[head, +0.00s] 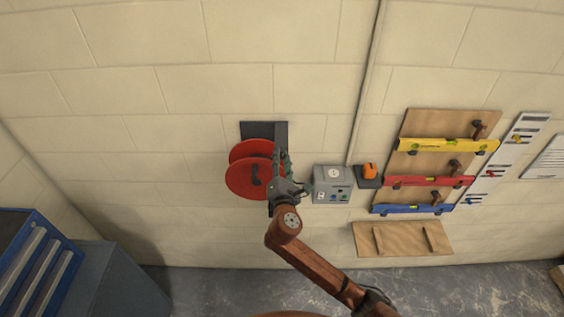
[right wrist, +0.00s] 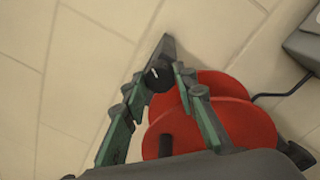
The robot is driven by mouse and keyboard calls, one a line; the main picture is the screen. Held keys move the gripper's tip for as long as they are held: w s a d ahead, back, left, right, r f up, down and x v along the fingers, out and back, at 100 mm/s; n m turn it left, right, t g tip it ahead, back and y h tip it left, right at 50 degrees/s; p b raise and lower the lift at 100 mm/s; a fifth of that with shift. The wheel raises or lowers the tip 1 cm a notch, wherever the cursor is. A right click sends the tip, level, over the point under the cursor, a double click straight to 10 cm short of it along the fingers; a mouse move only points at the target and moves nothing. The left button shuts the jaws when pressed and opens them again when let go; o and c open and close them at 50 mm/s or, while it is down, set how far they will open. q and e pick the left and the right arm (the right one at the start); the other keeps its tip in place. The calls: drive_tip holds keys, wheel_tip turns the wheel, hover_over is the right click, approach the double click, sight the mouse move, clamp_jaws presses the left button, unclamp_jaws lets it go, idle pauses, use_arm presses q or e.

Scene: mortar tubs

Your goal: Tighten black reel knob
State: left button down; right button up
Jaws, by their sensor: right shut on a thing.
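The red reel (head: 243,184) hangs on a dark bracket (head: 258,129) on the block wall, with a black crank handle on its face. The black reel knob (right wrist: 158,78), round with a white mark, shows beside the reel in the right wrist view. My right gripper (head: 281,160) is at the reel's right side in the head view. In the right wrist view its two green fingers (right wrist: 159,80) stand on either side of the knob, shut on it. In the head view the gripper hides the knob. My left gripper is not in view.
A grey control box (head: 333,183) is close right of my right gripper. An orange item (head: 370,170) sits beside it on a dark holder. Yellow, red and blue levels hang on a wooden board (head: 455,124). A blue cabinet (head: 35,262) stands at lower left. The wall left of the reel is clear.

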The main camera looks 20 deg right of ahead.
drive_tip(key=shift+f+m+h+b, duration=0.1)
drive_tip(key=shift+m+h+b, duration=0.15)
drive_tip(key=shift+m+b, duration=2)
drive_tip(key=shift+f+m+h+b, duration=0.2)
drive_tip(key=shift+m+b, duration=0.6)
drive_tip(key=shift+m, duration=2.75)
drive_tip(key=shift+r, duration=0.2)
drive_tip(key=o, duration=1.2)
drive_tip(key=shift+c, duration=0.2)
drive_tip(key=v, duration=0.7)
drive_tip(key=shift+s, duration=0.25)
